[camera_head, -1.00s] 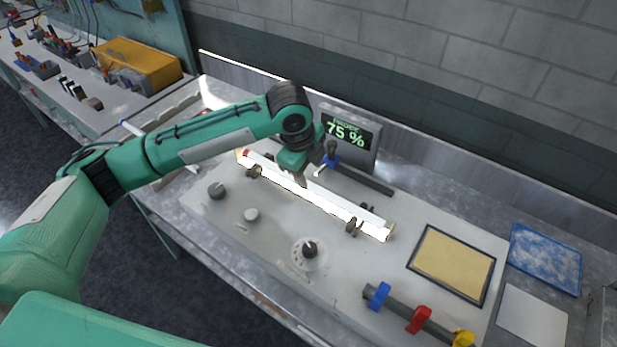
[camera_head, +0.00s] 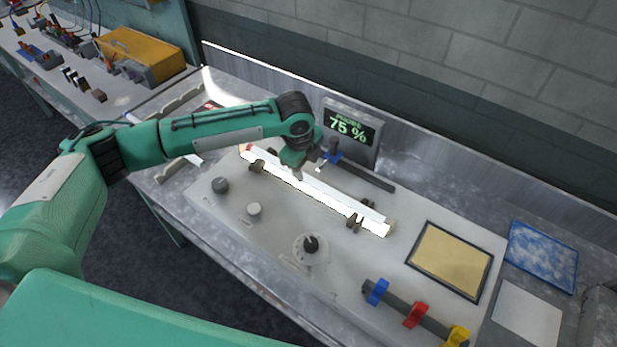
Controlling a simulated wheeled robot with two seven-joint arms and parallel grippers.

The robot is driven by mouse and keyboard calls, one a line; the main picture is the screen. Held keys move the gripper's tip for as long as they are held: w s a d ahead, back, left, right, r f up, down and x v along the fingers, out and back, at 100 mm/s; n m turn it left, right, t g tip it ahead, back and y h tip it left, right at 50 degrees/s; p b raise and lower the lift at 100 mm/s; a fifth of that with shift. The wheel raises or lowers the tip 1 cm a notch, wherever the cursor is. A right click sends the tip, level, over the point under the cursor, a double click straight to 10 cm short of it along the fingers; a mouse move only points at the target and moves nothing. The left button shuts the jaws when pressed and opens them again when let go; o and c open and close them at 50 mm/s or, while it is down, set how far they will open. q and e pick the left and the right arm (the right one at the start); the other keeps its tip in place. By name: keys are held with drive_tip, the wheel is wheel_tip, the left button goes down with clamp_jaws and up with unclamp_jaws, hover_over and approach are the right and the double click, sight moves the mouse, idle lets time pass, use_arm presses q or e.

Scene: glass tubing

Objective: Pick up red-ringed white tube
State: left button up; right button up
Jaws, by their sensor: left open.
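A long white tube (camera_head: 335,202) lies on two small dark brackets on the grey panel, slanting from upper left to lower right. A red mark (camera_head: 249,147) shows at its upper left end, and its lower right end looks yellowish. My left gripper (camera_head: 297,174) is over the middle of the tube, pointing down, open. The fingers are small and partly hidden by the wrist, so I cannot tell whether they touch the tube. My right gripper is not in view.
A display reading 75 % (camera_head: 350,130) and a dark rail with a blue slider (camera_head: 331,155) stand just behind the tube. Knobs (camera_head: 311,244) sit in front. Blue, red and yellow clips (camera_head: 415,314) and a tan pad (camera_head: 450,262) are at right.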

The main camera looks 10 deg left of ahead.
sight(307, 177)
use_arm(q)
wheel_tip(307, 177, down, 4)
drive_tip(key=shift+w+f+p, duration=0.1)
drive_tip(key=shift+p, duration=1.05)
drive_tip(key=shift+w+f, duration=0.1)
drive_tip(key=shift+f, duration=0.2)
clamp_jaws()
